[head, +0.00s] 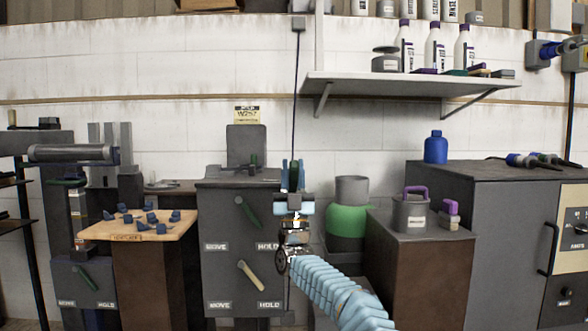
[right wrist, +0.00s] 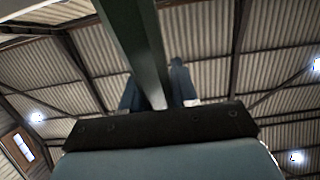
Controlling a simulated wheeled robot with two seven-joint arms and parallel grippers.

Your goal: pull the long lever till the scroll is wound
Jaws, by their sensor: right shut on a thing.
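A long, thin dark lever (head: 295,110) hangs from a small box high on the wall, with a green lower end. My right gripper (head: 292,168) is shut on this green end, with a blue finger on either side. In the right wrist view the lever (right wrist: 135,45) is a dark green bar passing between the two fingers (right wrist: 156,92). A grey horizontal roller (head: 72,153) sits on a stand at the far left; I cannot tell whether it is the scroll. My left gripper is not in view.
Left of my gripper stands a grey cabinet (head: 223,288) with a short green lever (head: 248,212) and a beige lever (head: 250,276). A wall shelf (head: 400,86) with bottles is above right. A green drum (head: 346,222) and a can (head: 411,212) stand to the right.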

